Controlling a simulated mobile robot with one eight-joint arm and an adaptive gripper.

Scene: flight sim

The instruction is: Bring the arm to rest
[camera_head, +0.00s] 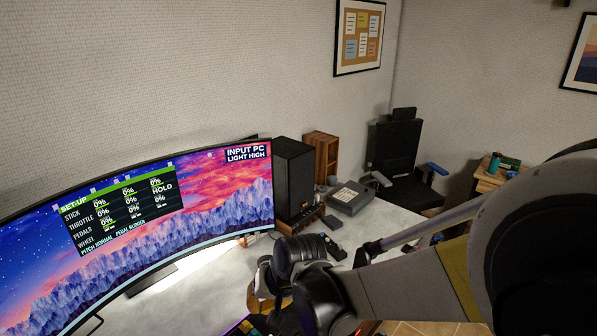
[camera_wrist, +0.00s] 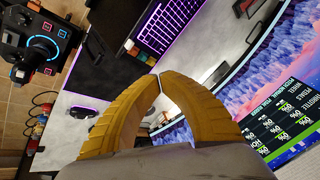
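My arm (camera_head: 405,285) reaches in from the right of the head view, over the desk's near side, with its black wrist joint bent downward. In the wrist view my gripper (camera_wrist: 158,76) shows as two ribbed yellow fingers curving in until their tips meet. Nothing shows held between the tips. The fingers are above the desk, with the lit keyboard (camera_wrist: 168,27) beyond them. In the head view the fingertips are mostly hidden by my arm or cut off by the lower edge.
The curved monitor (camera_head: 225,200) stands along the desk at left. A black speaker (camera_head: 293,175) and a grey box (camera_head: 349,198) stand at the desk's back. The wrist view shows a control unit (camera_wrist: 35,45) and a mouse (camera_wrist: 82,113) at left. A black chair (camera_head: 398,150) stands beyond.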

